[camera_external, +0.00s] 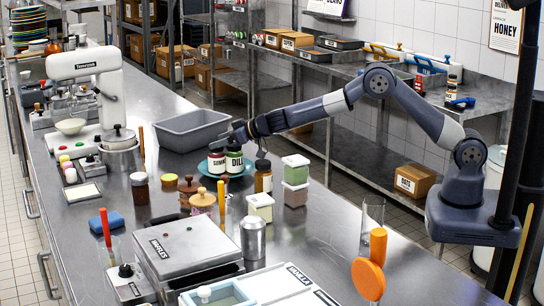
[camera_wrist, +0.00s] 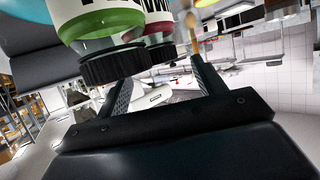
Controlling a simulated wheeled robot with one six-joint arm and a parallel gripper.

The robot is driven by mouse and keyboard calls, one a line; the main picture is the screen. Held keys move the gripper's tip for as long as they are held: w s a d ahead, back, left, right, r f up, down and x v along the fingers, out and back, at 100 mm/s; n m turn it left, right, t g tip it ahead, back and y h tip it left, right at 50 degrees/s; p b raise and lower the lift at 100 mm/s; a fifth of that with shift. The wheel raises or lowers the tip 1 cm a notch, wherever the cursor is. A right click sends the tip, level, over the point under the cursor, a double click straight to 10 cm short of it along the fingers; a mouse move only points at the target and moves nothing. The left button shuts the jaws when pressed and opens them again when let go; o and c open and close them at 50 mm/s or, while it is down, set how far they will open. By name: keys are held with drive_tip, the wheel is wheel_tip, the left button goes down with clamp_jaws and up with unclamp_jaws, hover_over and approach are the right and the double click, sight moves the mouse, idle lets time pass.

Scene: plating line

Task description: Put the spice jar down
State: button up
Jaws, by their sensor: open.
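Two spice jars stand side by side on a teal plate (camera_external: 203,170) in the external view: the red-banded SUMAC jar (camera_external: 216,164) on the left and the green-banded DILL jar (camera_external: 235,163) on the right. My gripper (camera_external: 232,141) is just above their tops. In the wrist view the picture is tilted over. My gripper (camera_wrist: 160,76) shows two spread black fingers. The green-banded jar (camera_wrist: 105,24) and its black lid are close ahead of the fingers, with the red-banded jar (camera_wrist: 158,27) beside it. The fingers grip neither jar.
A grey tub (camera_external: 190,130) stands behind the plate. An amber bottle (camera_external: 263,178), stacked green and pink containers (camera_external: 295,180) and wooden-lidded jars (camera_external: 188,190) crowd around it. A waffle maker (camera_external: 180,248) is in front. Some bare steel counter lies to the right.

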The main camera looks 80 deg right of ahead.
drive_tip(key=b+v, duration=0.5)
drive_tip(key=v, duration=0.4)
drive_tip(key=shift+s, duration=0.25)
